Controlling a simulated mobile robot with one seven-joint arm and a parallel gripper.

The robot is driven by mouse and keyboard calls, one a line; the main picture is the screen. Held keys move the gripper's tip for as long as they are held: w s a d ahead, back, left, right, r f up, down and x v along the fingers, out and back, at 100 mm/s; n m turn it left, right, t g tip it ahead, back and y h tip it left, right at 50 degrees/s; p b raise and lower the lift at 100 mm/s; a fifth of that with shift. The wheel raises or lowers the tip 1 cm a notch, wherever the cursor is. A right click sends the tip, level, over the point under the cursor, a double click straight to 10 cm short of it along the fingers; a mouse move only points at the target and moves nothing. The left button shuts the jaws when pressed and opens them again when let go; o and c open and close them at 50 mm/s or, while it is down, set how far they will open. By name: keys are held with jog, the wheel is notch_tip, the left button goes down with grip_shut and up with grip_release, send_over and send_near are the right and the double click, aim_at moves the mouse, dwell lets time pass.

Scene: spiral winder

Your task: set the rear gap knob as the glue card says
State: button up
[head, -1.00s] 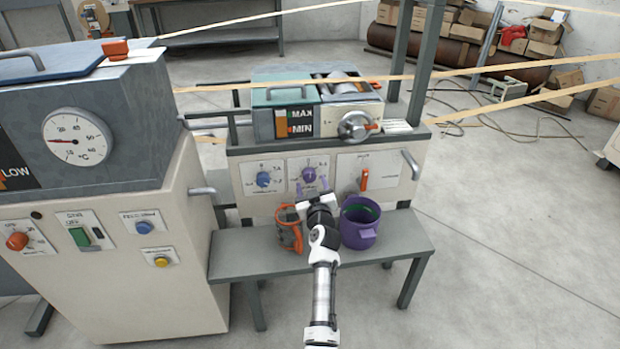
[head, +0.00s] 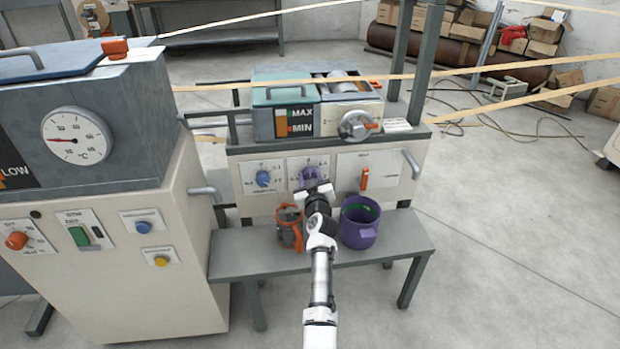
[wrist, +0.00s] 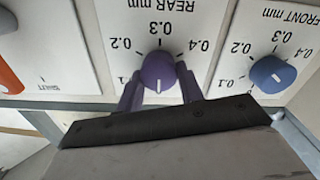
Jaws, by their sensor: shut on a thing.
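The rear gap knob (wrist: 158,72) is purple and sits on a white plate marked REAR mm, with 0.1 to 0.4 around it. A pale mark shows on the lower half of its face in the wrist view, on the side away from 0.3. My gripper (wrist: 160,88) has its two purple fingers on either side of the knob, shut on it. In the head view my gripper (head: 311,177) covers much of the knob. White cards lie on the left machine (head: 132,55) and on the winder (head: 397,126); their writing is too small to read.
The blue front gap knob (wrist: 272,74) is beside the rear plate. An orange switch (head: 364,179) is on the other side. A grey bench (head: 400,243) below carries an orange-handled pot (head: 289,228) and a purple pot (head: 359,224), close to my arm.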

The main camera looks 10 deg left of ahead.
jog(key=shift+m, duration=0.3)
jog(key=m+b, duration=0.1)
jog(key=m, duration=0.4)
jog(key=shift+d, duration=0.1)
jog(key=m, duration=0.6)
jog(key=shift+d+f+m, duration=0.1)
jog(key=shift+m, duration=0.2)
jog(key=m+p, duration=0.1)
jog(key=m, duration=0.5)
jog(key=m+p, duration=0.1)
jog(key=m, duration=0.4)
jog(key=shift+f+p, duration=0.2)
jog(key=shift+p, duration=0.15)
jog(key=shift+m, duration=0.4)
jog(key=o, duration=1)
